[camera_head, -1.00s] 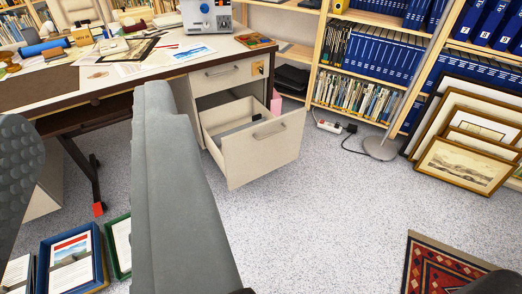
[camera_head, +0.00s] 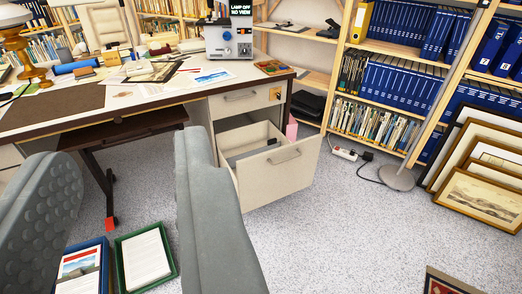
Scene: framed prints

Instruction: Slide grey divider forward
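The grey divider (camera_head: 252,150) is a thin strip inside the pulled-out lower drawer (camera_head: 283,177) of the desk, partly hidden by the drawer's front and side. The drawer is cream with a bar handle and stands open. My gripper (camera_head: 125,148) shows as two large grey padded fingers in the foreground. They are apart with nothing between them. The right finger overlaps the drawer's left edge in the picture; the divider lies to the right of both fingers. I see no contact with the divider.
The desk (camera_head: 100,104) spans the left, with a closed upper drawer (camera_head: 240,98) above the open one. A green tray (camera_head: 172,250) and a blue tray (camera_head: 104,270) lie on the floor. Framed prints (camera_head: 482,198) lean at the right beside a lamp stand (camera_head: 397,178).

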